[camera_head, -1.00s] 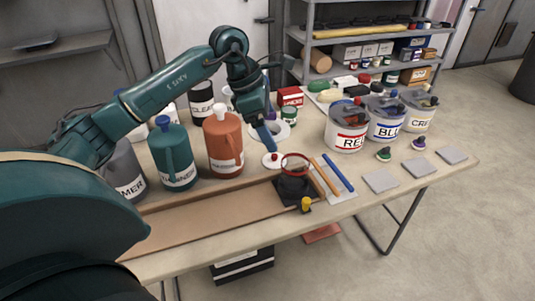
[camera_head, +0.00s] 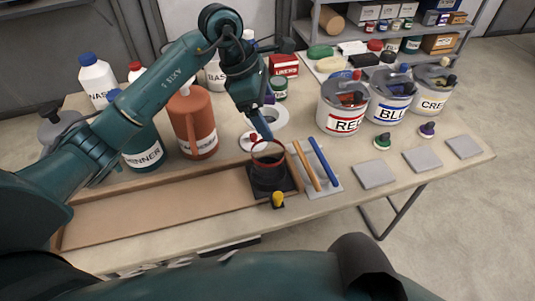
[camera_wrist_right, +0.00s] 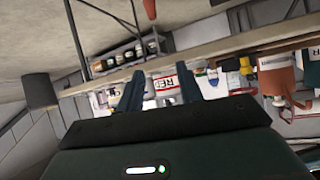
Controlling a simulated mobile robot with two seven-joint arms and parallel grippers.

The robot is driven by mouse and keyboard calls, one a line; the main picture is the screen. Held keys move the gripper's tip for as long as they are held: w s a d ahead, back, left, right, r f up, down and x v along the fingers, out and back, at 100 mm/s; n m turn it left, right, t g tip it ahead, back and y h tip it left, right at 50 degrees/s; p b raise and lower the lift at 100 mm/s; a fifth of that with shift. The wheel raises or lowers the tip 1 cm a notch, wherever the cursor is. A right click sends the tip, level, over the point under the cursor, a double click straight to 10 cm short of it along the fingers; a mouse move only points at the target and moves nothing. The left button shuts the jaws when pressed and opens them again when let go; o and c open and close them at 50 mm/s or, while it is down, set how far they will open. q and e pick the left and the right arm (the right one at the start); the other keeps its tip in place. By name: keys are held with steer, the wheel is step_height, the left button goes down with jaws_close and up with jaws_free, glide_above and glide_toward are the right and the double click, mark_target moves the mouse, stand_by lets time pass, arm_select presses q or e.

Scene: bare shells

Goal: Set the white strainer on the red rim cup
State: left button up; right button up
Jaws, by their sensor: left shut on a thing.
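The white strainer (camera_head: 282,117) is a white ring in the head view, just behind the red rim cup. My left gripper (camera_head: 267,133) is shut on it, its blue fingers crossing in front of the ring. The strainer looks raised and apart from the cup; its exact height is hard to tell. The red rim cup (camera_head: 268,173) is dark and stands upright on a black square pad; the left fingertips overlap its red rim in the picture. My right gripper (camera_wrist_right: 161,86) shows in the right wrist view, fingers wide apart and empty.
A white disc with a red knob (camera_head: 247,143) lies left of the cup. An orange jug (camera_head: 195,125) stands farther left. Orange and blue sticks lie right of the cup, then the RED can (camera_head: 343,122). A yellow-topped item (camera_head: 278,199) is in front.

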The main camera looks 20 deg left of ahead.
arm_select(q)
steer(key=f, duration=0.5)
steer(key=f+p, duration=0.1)
steer(key=f, duration=0.3)
steer(key=shift+s+d+f, duration=0.1)
steer(key=shift+d+f, duration=0.1)
steer(key=shift+f, duration=0.2)
arm_select(e)
steer(key=shift+s+d, duration=0.15)
steer(key=shift+d, duration=0.05)
arm_select(q)
steer(key=shift+f, duration=0.1)
steer(key=shift+f+b, duration=0.3)
steer(key=o, duration=0.9)
steer(key=shift+r, duration=0.15)
steer(key=shift+c, duration=0.2)
arm_select(e)
steer(key=shift+a, duration=0.1)
